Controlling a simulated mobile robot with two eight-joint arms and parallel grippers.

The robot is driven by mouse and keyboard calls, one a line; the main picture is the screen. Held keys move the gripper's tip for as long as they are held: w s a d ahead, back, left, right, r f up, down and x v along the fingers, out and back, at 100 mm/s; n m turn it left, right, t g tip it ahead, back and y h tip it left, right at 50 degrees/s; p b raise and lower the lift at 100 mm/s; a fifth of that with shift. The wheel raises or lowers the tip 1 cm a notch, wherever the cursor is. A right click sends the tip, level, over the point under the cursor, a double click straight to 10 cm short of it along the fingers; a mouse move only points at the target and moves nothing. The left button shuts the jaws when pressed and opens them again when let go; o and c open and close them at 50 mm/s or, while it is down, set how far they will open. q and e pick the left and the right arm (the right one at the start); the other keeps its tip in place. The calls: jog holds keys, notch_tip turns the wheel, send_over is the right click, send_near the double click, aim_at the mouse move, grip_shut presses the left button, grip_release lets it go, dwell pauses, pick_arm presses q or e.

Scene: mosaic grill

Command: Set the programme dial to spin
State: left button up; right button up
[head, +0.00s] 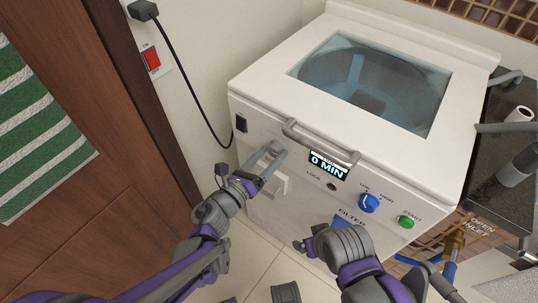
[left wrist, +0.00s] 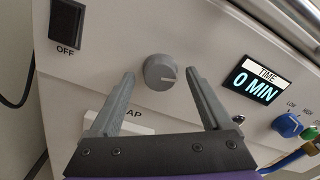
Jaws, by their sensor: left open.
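The programme dial (left wrist: 160,71) is a round grey knob on the white machine's front panel. In the left wrist view it has a pale mark pointing to the right, and no position words are readable around it. My left gripper (left wrist: 161,76) is open, with one finger on each side of the dial and visible gaps between. In the head view my left gripper (head: 268,160) is at the panel, largely covering the dial. My right gripper (head: 306,246) is low in front of the machine; its jaws are too unclear to judge.
The time display (left wrist: 257,82) reads 0 MIN. A black OFF switch (left wrist: 66,20) is at the upper left. A blue LOW/HIGH knob (head: 369,203) and green start button (head: 406,222) are to the right. A bar handle (head: 320,143) crosses above the display.

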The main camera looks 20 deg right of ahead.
pick_arm(q)
jog(key=v, duration=1)
jog(key=shift+s+a+p, duration=0.3)
